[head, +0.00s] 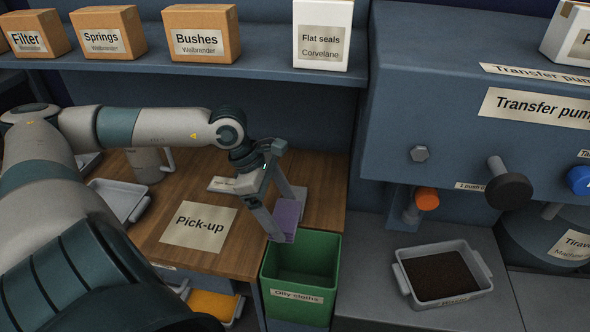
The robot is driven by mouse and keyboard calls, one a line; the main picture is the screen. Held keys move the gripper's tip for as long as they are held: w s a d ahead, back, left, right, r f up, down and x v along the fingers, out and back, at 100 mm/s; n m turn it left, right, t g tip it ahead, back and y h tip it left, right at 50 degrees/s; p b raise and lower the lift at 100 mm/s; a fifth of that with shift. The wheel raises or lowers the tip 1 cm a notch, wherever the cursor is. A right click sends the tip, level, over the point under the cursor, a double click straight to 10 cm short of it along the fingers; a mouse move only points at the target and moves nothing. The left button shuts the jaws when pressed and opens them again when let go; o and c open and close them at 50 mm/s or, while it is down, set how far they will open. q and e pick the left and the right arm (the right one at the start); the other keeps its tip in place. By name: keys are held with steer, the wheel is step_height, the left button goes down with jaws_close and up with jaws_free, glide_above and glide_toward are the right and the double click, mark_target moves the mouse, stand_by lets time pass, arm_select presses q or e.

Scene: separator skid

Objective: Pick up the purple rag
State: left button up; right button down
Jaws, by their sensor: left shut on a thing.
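The purple rag (287,219) hangs between the fingers of my left gripper (283,218), which is shut on it. The rag is a small folded purple piece, partly hidden by the near finger. The gripper points down near the right edge of the wooden bench (235,262), close to the back rim of the green bin (274,262) labelled "Oily cloths". Whether the rag touches the bench cannot be told. My right gripper is not in view.
A "Pick-up" label (199,227) lies on the bench. A grey mug (147,166) and grey tray (119,201) stand to the left. A grey tub of dark material (443,274) sits right of the bin. Boxes (203,33) line the shelf above.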

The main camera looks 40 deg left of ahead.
arm_select(q)
steer(key=shift+s, duration=0.9)
steer(key=shift+s+a, duration=0.1)
steer(key=shift+s, duration=0.2)
steer(key=shift+s+a+b, duration=0.1)
steer(key=shift+s+b, duration=0.2)
steer(key=shift+s, duration=0.65)
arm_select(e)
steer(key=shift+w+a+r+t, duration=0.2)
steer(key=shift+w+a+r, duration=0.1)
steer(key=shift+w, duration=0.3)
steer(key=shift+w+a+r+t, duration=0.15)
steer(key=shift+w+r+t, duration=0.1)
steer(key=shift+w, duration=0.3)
